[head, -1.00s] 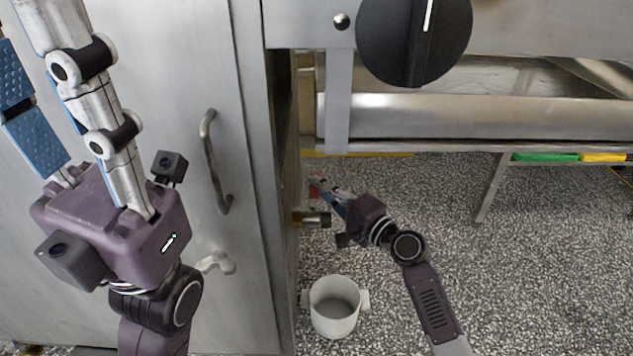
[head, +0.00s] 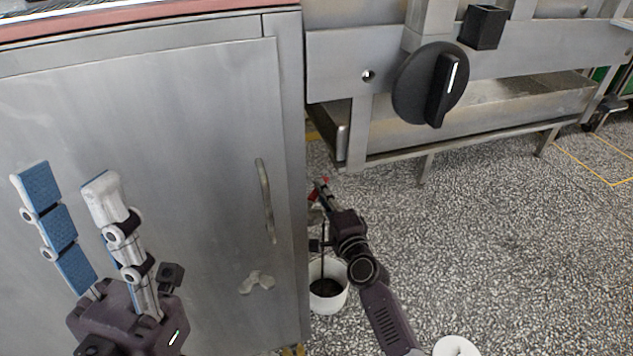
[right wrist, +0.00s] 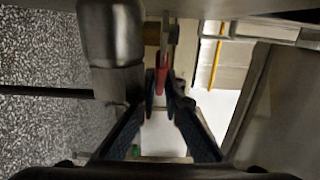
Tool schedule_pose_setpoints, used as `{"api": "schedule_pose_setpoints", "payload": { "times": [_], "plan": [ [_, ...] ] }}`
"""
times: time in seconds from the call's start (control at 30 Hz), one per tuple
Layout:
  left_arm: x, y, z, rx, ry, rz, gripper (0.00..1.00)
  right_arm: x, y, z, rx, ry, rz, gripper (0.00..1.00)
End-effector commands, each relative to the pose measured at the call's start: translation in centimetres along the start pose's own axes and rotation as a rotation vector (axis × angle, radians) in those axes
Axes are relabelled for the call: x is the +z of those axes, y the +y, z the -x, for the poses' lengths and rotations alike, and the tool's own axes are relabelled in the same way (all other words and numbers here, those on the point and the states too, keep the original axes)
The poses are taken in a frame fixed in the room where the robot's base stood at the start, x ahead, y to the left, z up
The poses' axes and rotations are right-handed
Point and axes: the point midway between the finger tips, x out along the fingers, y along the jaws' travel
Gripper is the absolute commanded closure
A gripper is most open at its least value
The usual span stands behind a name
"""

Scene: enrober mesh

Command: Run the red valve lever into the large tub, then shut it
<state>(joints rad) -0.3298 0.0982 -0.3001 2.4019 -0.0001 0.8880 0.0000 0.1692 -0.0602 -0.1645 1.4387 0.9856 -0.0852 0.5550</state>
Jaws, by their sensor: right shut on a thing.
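The red valve lever (head: 325,180) sits low beside the steel cabinet, mostly hidden by my right gripper (head: 321,188). In the right wrist view the red lever (right wrist: 161,80) lies between the two fingers, and the right gripper (right wrist: 160,100) is shut on it. A thin dark stream (head: 323,245) falls from the valve into the white tub (head: 338,304) on the floor. Dark liquid covers the tub's bottom. The stream (right wrist: 45,91) also shows in the right wrist view. My left gripper (head: 68,175) is open and empty in front of the cabinet door.
The steel cabinet (head: 150,130) with a bar handle (head: 266,200) fills the left. A steel machine frame (head: 490,130) with a black knob (head: 430,84) stands above and right of my right arm. The speckled floor at right is largely clear.

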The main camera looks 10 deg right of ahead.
Motion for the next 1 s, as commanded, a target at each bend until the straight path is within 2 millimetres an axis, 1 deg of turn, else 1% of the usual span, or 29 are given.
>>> {"api": "schedule_pose_setpoints", "payload": {
  "times": [0.23,0.67,0.7,0.83,0.87,1.0],
  "plan": [
    [-0.25,0.0,-0.65,-0.005,-0.011,0.002,0.6,-0.27,0.11,0.41,0.003,0.056,-0.002,1.0],
    [-0.23,0.01,-0.68,-0.004,-0.011,0.002,0.6,-0.34,0.24,0.45,0.003,0.065,0.0,1.0],
    [-0.23,0.01,-0.67,-0.004,-0.011,0.002,0.6,-0.34,0.24,0.45,0.003,0.064,0.0,0.9],
    [-0.23,0.02,-0.67,-0.004,-0.011,0.002,0.6,-0.34,0.2,0.43,0.002,0.064,-0.001,0.75],
    [-0.22,0.02,-0.67,-0.004,-0.011,0.002,0.6,-0.33,0.18,0.43,0.002,0.064,-0.001,0.74],
    [-0.22,0.02,-0.68,-0.004,-0.011,0.002,0.6,-0.32,0.11,0.4,0.001,0.064,-0.001,0.74]
  ]
}}
